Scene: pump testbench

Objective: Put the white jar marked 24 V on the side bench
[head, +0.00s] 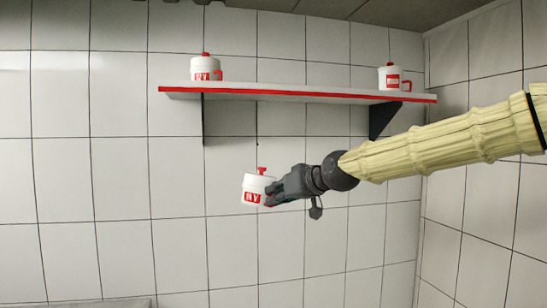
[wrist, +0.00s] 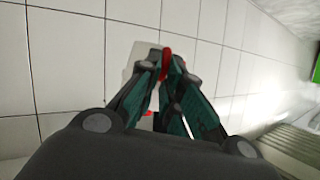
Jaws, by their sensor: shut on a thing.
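A white jar (head: 254,188) with a red knob on top and a red label hangs in the air below the shelf, slightly tilted. The label ends in a V, but its number is too blurred to read surely. My gripper (head: 272,192) is shut on this jar from its right side. In the wrist view the jar (wrist: 143,60) is partly hidden behind the fingers. A pale flat edge (head: 100,303) at the bottom left of the head view may be the side bench; most of it is out of frame.
A white shelf (head: 300,94) with a red front edge is above my gripper. It bears a similar white jar (head: 206,70) at its left and another (head: 389,79) at its right. A tiled wall stands behind. The space left of the held jar looks clear.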

